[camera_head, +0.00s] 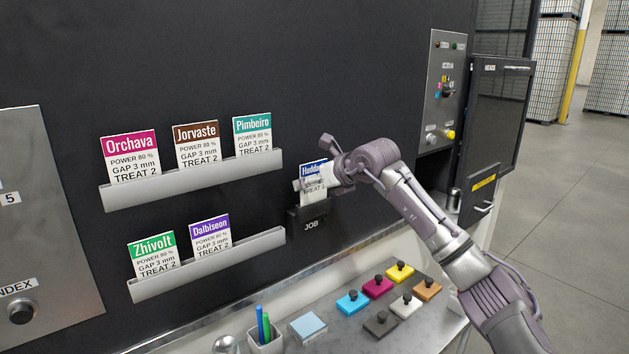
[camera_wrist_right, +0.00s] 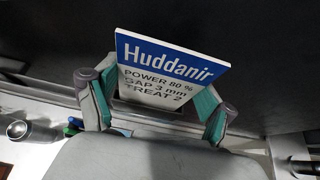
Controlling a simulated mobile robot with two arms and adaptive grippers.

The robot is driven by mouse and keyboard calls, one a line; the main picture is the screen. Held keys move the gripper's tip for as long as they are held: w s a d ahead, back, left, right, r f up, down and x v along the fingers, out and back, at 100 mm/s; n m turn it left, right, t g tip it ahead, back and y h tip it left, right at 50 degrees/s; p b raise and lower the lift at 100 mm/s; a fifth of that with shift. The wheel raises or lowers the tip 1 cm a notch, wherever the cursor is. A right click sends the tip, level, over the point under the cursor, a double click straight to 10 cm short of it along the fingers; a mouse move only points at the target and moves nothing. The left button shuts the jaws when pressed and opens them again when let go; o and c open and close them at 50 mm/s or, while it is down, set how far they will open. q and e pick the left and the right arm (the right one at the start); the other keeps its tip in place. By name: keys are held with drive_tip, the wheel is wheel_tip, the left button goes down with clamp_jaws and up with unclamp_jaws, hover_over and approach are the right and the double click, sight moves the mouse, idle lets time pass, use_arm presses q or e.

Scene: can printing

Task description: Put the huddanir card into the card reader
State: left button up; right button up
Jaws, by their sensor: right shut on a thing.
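The Huddanir card (camera_head: 314,187) has a blue header and white lower part. It stands upright just above the black card reader (camera_head: 308,222) marked JOB, in the head view. Its lower edge is hard to make out, so I cannot tell whether it touches the slot. My right gripper (camera_head: 312,184) is shut on the card. In the right wrist view the card (camera_wrist_right: 165,75) sits between the two teal-padded fingers (camera_wrist_right: 158,112), its printed face readable and slightly tilted. My left gripper is not in view.
An upper rack (camera_head: 195,184) holds the Orchava, Jorvaste and Pimbeiro cards. A lower rack (camera_head: 210,266) holds Zhivolt and Dalbiseon. Coloured knobbed blocks (camera_head: 377,287), a pen cup (camera_head: 265,343) and a light blue pad (camera_head: 308,326) are on the ledge below. An open panel door (camera_head: 497,120) stands at right.

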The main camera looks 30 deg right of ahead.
drive_tip(key=shift+f+b, duration=0.9)
drive_tip(key=shift+f, duration=0.3)
drive_tip(key=o, duration=0.9)
drive_tip(key=shift+r, duration=0.1)
drive_tip(key=shift+s, duration=0.1)
drive_tip(key=v, duration=1.1)
drive_tip(key=shift+s+r, duration=0.25)
drive_tip(key=shift+s, duration=0.1)
